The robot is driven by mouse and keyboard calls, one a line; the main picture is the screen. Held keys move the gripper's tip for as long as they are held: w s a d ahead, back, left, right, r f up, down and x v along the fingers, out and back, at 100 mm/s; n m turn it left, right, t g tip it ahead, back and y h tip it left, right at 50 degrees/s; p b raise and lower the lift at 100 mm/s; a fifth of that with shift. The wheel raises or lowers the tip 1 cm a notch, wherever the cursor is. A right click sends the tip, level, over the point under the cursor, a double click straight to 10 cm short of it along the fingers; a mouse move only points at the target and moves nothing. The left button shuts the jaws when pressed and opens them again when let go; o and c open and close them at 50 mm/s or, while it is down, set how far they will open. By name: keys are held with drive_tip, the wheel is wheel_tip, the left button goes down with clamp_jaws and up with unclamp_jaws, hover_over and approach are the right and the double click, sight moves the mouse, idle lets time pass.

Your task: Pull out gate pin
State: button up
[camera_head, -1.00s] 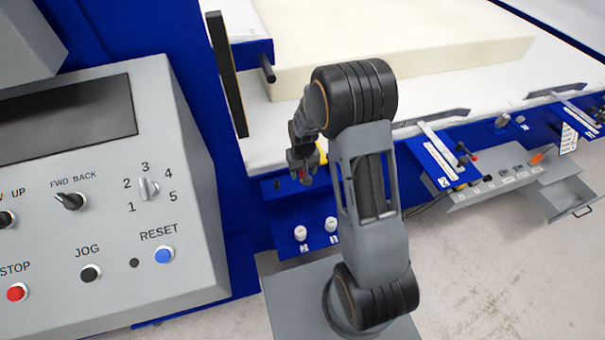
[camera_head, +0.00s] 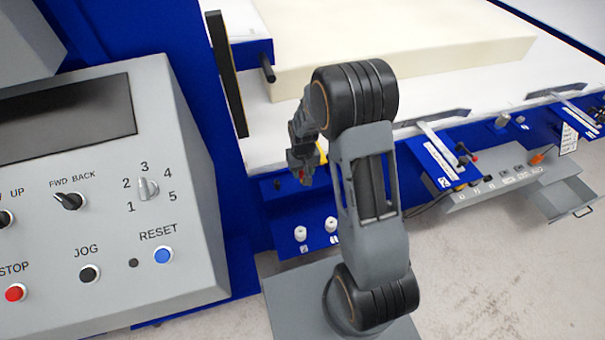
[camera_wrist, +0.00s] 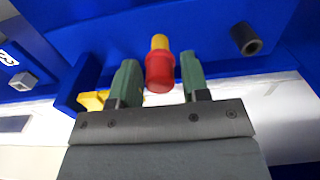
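A pin with a red knob (camera_wrist: 160,72) and a yellow collar behind it shows in the wrist view, at a blue frame part; I take it to be the gate pin. My gripper (camera_wrist: 160,84) is open, with one green finger on each side of the red knob. A narrow gap shows on both sides, so the fingers look apart from it. In the head view my gripper (camera_head: 303,172) hangs at the blue machine's front edge, where the pin is mostly hidden.
A grey control panel (camera_head: 110,220) stands at left. A cream foam block (camera_head: 430,45) lies on the white bed. A dark cylindrical stub (camera_wrist: 245,38) sits right of the pin, and a yellow part (camera_wrist: 92,100) lies left of the left finger. Grey trays (camera_head: 515,185) stand at right.

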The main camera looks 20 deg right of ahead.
clamp_jaws()
drive_tip(key=shift+r, duration=0.25)
drive_tip(key=shift+r+p, duration=2)
drive_tip(key=shift+r, duration=0.75)
